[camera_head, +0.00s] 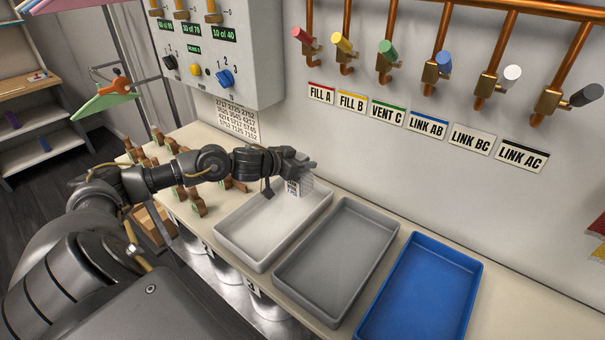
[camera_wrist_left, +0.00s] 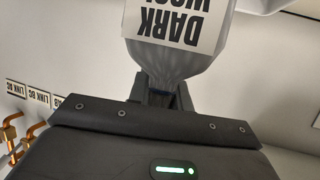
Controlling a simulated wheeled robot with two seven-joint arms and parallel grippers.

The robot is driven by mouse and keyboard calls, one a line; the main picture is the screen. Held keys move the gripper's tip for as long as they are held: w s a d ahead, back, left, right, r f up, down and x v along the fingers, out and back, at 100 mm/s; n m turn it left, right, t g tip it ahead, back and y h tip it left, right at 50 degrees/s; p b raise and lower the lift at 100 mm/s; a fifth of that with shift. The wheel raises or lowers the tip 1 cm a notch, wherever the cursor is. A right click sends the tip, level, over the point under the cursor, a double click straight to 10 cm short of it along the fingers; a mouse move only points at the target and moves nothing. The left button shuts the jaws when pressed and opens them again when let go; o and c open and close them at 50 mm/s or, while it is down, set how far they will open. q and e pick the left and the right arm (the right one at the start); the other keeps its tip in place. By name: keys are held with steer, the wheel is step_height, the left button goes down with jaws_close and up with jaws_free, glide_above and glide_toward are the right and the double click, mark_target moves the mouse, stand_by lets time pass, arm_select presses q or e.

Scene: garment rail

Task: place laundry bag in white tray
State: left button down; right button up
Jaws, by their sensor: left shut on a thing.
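My left gripper (camera_head: 303,163) is over the far end of the white tray (camera_head: 252,262), shut on the neck of a small grey laundry bag (camera_head: 307,181). The bag hangs below the fingers with a white label on it. I cannot tell whether its bottom touches the tray floor. In the left wrist view the grey bag (camera_wrist_left: 166,62) is gathered between the fingers (camera_wrist_left: 161,97), and its label reads "DARK" upside down, with a second line partly cut off. My right gripper is not in view.
A grey tray (camera_head: 283,283) and a blue tray (camera_head: 470,262) stand right of the white tray on the counter. Several brown wooden pieces (camera_head: 198,203) stand to its left. Copper pipes with coloured valves (camera_head: 388,60) run along the wall. A control box (camera_head: 215,60) hangs above the counter.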

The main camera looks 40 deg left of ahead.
mark_target(304, 173)
arm_select(q)
steer(key=shift+w+a+f, duration=0.45)
steer(key=shift+a+f, duration=0.1)
steer(key=shift+f, duration=0.2)
step_height(304, 173, down, 4)
steer(key=shift+w+a+r, duration=0.15)
steer(key=shift+r, duration=0.05)
steer(key=shift+f, duration=0.1)
steer(key=c, duration=1.3)
jaws_free()
steer(key=shift+v, duration=6.1)
